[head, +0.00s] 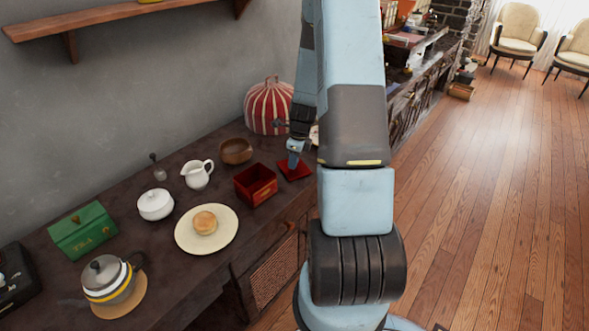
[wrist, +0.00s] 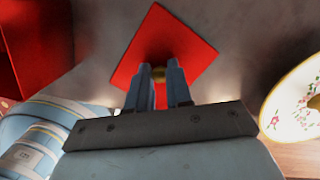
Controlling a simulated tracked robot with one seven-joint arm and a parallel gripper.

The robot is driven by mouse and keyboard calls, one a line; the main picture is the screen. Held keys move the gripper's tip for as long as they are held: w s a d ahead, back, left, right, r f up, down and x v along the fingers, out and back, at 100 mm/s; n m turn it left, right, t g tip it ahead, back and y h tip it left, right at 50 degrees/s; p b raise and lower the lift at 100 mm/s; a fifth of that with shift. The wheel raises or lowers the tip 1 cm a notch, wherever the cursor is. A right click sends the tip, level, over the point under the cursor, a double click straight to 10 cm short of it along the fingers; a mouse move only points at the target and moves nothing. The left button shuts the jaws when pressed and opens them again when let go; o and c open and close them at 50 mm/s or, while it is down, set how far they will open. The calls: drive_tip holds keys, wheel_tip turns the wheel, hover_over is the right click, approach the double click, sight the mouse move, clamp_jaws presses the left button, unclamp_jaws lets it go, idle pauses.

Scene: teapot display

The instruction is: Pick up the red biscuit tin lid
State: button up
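The red biscuit tin lid (head: 297,173) is a flat square that appears to lie on the dark sideboard, just right of the open red tin (head: 256,184). In the wrist view the lid (wrist: 190,45) is below my gripper (wrist: 159,72), turned like a diamond, with a small brass knob (wrist: 159,74) near its middle. My gripper (head: 294,160) points down over the lid. Its two fingers are a small gap apart, with the knob showing between the tips. I cannot tell whether they touch it. The fingers hide part of the lid's near side.
A red-striped cosy (head: 268,108) stands behind the lid, and a wooden bowl (head: 235,151) stands behind the tin. A white jug (head: 197,175), a sugar bowl (head: 155,204) and a plate (head: 186,238) with a bun are left. A floral dish (wrist: 284,118) is at the right in the wrist view.

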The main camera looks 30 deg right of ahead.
clamp_jaws()
drive_tip(key=shift+r, duration=0.1)
